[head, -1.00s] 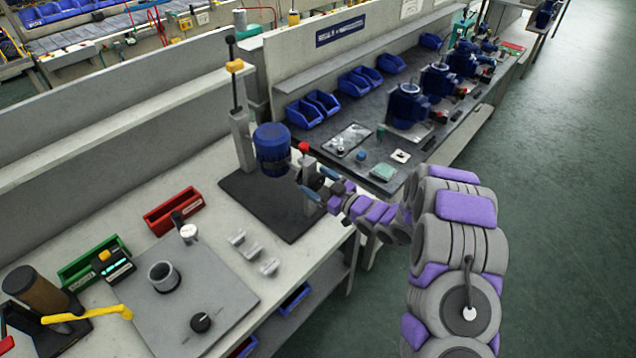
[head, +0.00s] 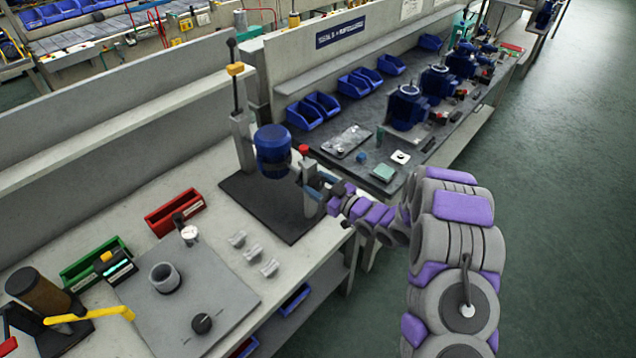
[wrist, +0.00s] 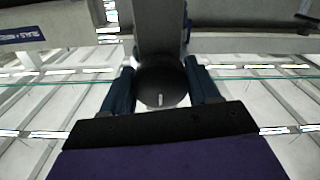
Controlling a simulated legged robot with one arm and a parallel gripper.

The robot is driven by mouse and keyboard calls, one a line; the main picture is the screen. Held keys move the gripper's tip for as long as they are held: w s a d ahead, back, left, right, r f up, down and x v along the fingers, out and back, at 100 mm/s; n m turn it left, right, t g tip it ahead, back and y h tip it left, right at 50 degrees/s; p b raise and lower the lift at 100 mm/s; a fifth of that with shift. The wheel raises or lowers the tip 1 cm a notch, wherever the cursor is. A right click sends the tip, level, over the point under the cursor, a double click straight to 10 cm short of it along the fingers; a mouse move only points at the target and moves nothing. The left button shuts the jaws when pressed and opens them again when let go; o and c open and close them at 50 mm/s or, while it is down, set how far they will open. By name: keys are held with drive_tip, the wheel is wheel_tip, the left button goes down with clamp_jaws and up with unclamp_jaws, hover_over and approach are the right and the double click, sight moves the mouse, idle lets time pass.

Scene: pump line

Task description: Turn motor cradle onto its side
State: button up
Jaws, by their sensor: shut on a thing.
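The motor cradle holds a blue motor (head: 273,147) upright between a left post (head: 242,140) and a right post (head: 311,195) on a dark base plate. A red knob (head: 304,149) tops the right post. My gripper (head: 322,184) is at the outer side of the right post, below the red knob. In the wrist view, my gripper (wrist: 160,90) has a blue finger on each side of a dark round knob (wrist: 158,82) with a pale mark, and is shut on it. The post (wrist: 158,28) rises behind that knob. The motor is hidden there.
A grey plate with a ring (head: 164,277) and a black knob (head: 201,323) lies at front left. Small grey blocks (head: 253,253) sit beside the base plate. Red (head: 174,212) and green (head: 97,262) bins stand behind. Another bench with blue motors (head: 405,107) is beyond.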

drive_tip(key=shift+r+m+p, duration=0.2)
drive_tip(key=shift+m+p, duration=0.4)
drive_tip(key=shift+p, duration=0.4)
drive_tip(key=shift+f+m+p, duration=0.25)
drive_tip(key=shift+m+p, duration=0.45)
drive_tip(key=o, duration=1.5)
drive_tip(key=p+v, duration=0.1)
drive_tip(key=v, duration=1.6)
drive_tip(key=shift+s+d+f+p, duration=0.1)
drive_tip(key=shift+d+p, duration=0.1)
drive_tip(key=shift+p, duration=0.1)
